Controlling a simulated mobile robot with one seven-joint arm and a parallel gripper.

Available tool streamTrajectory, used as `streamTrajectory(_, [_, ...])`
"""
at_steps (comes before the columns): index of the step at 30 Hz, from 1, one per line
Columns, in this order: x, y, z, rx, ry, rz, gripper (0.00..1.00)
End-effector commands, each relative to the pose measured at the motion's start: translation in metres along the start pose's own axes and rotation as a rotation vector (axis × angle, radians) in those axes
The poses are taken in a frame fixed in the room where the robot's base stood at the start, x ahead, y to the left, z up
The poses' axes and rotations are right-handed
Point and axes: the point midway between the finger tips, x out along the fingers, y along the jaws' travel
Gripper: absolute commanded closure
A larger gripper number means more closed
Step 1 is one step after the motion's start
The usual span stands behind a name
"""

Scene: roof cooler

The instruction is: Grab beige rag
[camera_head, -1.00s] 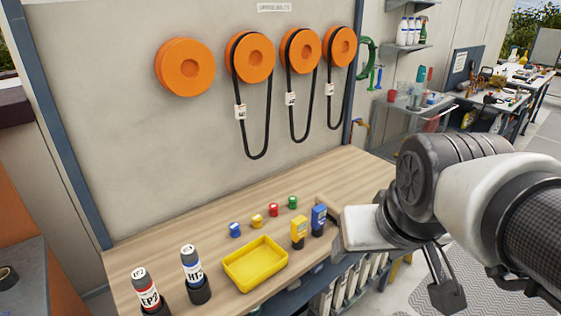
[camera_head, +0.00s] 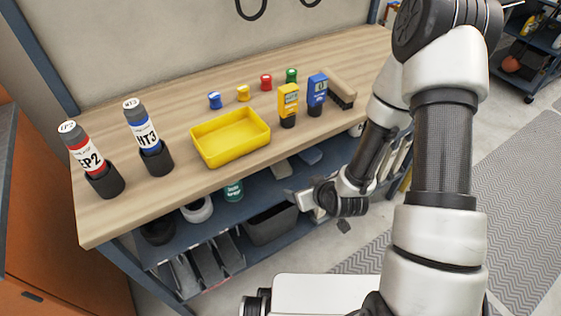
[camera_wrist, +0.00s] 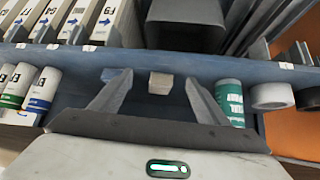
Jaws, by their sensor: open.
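A small beige folded piece, which looks like the beige rag (camera_wrist: 160,83), lies on the blue shelf under the workbench. In the wrist view it is straight ahead, framed between my gripper's fingers (camera_wrist: 158,79). In the head view it shows as a pale piece (camera_head: 282,168) on the shelf, beyond my gripper (camera_head: 293,199). My gripper is open and empty at the shelf's front, apart from the rag as far as I can tell.
A bluish piece (camera_wrist: 112,74) lies beside the rag. A green can (camera_wrist: 230,102) stands on its other side, near my finger. A dark bin (camera_head: 270,225) sits below. The wooden worktop (camera_head: 205,93) overhangs the shelf and holds a yellow tray (camera_head: 265,143).

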Motion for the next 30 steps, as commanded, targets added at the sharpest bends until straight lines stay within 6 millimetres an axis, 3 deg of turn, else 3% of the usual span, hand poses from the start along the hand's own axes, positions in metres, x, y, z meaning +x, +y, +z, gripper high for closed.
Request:
streamTrajectory(2, [0.008, -0.006, 0.011, 0.009, 0.012, -0.01, 0.31])
streamTrajectory(5, [0.015, -0.009, 0.009, 0.01, 0.025, -0.013, 0.31])
streamTrajectory(15, [0.059, -0.009, -0.038, 0.01, 0.028, -0.013, 0.31])
streamTrajectory(25, [0.079, -0.009, -0.059, 0.011, 0.026, -0.013, 0.31])
streamTrajectory(30, [0.101, -0.009, -0.074, 0.012, 0.025, -0.014, 0.31])
